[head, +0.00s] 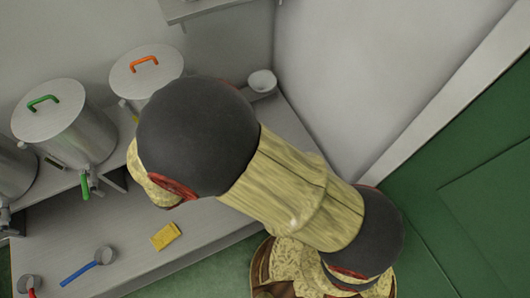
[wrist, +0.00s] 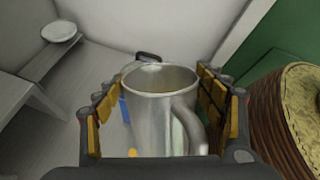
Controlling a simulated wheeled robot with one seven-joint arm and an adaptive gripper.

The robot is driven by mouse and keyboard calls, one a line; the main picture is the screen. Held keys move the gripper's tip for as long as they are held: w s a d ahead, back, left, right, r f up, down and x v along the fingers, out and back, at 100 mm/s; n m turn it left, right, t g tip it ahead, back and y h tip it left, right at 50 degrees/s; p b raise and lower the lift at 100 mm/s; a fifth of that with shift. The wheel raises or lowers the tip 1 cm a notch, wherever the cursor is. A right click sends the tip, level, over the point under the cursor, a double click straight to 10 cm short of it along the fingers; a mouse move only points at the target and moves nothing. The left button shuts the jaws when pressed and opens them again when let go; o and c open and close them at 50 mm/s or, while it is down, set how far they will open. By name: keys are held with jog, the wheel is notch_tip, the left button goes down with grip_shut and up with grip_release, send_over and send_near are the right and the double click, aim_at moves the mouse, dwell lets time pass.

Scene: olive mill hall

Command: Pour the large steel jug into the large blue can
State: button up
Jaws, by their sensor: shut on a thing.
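The steel jug (wrist: 158,112) is upright, or nearly so, in the wrist view, with its handle on the right toward the camera. My gripper (wrist: 162,88) is shut on the jug, its orange-padded fingers on both sides. The jug's inside is only partly seen, so I cannot tell how full it is. A small blue patch (wrist: 125,112) shows past the jug's left side, and a dark handle (wrist: 148,57) shows behind its rim; I cannot tell whether either belongs to the large blue can. In the head view my arm hides the gripper and jug.
Steel vats with a green-handled lid (head: 48,110) and an orange-handled lid (head: 146,70) stand on the raised shelf. A yellow cloth (head: 166,236), a blue-handled ladle (head: 92,265) and a red-handled ladle (head: 29,284) lie on the bench. A white bowl (head: 262,81) sits near the corner.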

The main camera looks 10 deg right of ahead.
jog(key=shift+w+d+f+g+y, duration=0.1)
jog(key=shift+w+d+g+y, duration=0.2)
jog(key=shift+w+d+y, duration=0.15)
jog(key=shift+w+d+f+n+g+y+p, duration=0.3)
jog(key=shift+w+f+g+y+p, duration=0.2)
jog(key=shift+f+g, duration=0.1)
jog(key=shift+f+g+y, duration=0.3)
jog(key=shift+y, duration=0.05)
jog(key=shift+w+f, duration=0.15)
jog(key=shift+f, duration=0.05)
jog(key=shift+w+d+n+g+y+p, duration=0.2)
jog(key=shift+g+y+p, duration=0.2)
jog(key=shift+p, duration=0.2)
jog(key=shift+w+d+n+g+y+p, duration=0.1)
jog(key=shift+n+g+y+p, duration=0.15)
jog(key=shift+g+p, duration=0.3)
dwell(0.8)
jog(key=shift+w+d+f+g+y+p, duration=0.25)
jog(key=shift+w+f+g+y+p, duration=0.05)
jog(key=shift+f+g+y+p, duration=0.35)
dwell(3.6)
jog(key=shift+w+r+p, duration=0.1)
jog(key=shift+p, duration=0.2)
